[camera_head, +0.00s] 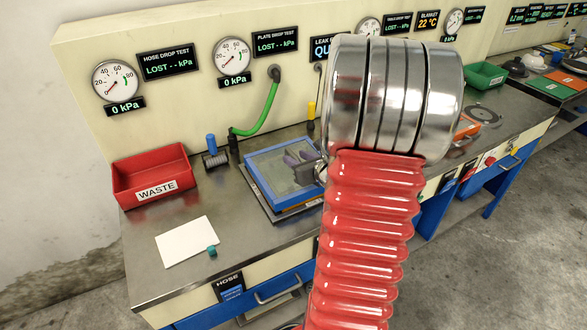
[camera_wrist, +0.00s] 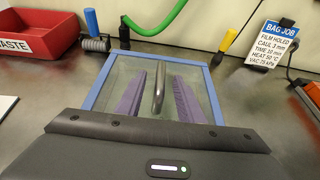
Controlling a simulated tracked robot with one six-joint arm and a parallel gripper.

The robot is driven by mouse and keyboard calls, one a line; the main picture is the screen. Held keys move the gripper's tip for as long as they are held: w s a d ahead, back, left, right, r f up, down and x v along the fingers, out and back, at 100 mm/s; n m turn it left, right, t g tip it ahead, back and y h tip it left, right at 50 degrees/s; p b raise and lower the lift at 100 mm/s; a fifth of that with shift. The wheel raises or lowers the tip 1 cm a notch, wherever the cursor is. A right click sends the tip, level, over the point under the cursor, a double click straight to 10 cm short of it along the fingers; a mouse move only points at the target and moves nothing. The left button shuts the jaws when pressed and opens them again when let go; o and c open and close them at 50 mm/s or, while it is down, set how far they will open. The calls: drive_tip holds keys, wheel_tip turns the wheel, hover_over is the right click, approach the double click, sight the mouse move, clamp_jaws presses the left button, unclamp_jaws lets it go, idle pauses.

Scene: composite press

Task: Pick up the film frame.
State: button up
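The film frame (camera_head: 262,160) is a blue rectangular rim around a clear film, lying on the bench on a dark plate. It also shows in the wrist view (camera_wrist: 214,103). A grey metal bar (camera_wrist: 158,88), which looks like its handle, stands out over the film. My gripper (camera_wrist: 160,76) has its two purple fingers apart over the frame, one on each side of the bar, with gaps visible. In the head view my gripper (camera_head: 303,160) is above the right part of the frame. The wrist housing hides the frame's near edge; my arm hides its right side in the head view.
A red waste bin (camera_head: 152,178) stands at the left. A blue-topped fitting (camera_head: 212,150) and a green hose (camera_head: 262,112) are behind the frame. A white sheet (camera_head: 187,242) and a teal cylinder (camera_head: 212,251) lie front left. A bag job sign (camera_wrist: 275,47) stands back right.

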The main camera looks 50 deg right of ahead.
drive_tip(key=shift+x, duration=1.65)
drive_tip(key=shift+c, duration=0.3)
clamp_jaws()
drive_tip(key=shift+r, duration=0.1)
